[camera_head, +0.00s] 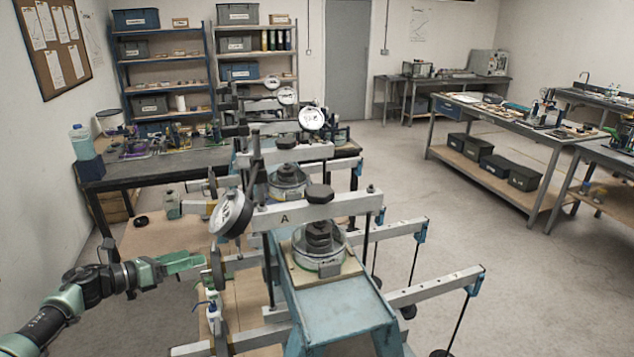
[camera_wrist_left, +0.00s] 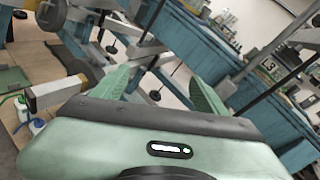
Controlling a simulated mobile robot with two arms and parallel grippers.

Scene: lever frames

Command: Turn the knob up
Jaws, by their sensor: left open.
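The nearest lever frame (camera_head: 335,305) is blue, with a grey crossbar marked A (camera_head: 310,210). A dark knob-like cap (camera_head: 320,193) sits over its clear round cell. A grey round disc (camera_head: 217,265) is at the left end of a lever bar; I cannot tell which of these is the task's knob. My left gripper (camera_head: 198,261) is level, just left of the disc, with its green fingers pointing at it; I cannot tell whether they touch. In the left wrist view the fingers (camera_wrist_left: 158,88) are apart with nothing visible between them. My right gripper is not in view.
A dial gauge (camera_head: 231,212) hangs above the disc, close to my gripper. A blue-capped bottle (camera_head: 212,308) stands below. More lever frames line up behind. Lever bars with hanging rods (camera_head: 470,290) reach out to the right. The floor (camera_head: 480,220) farther right is clear.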

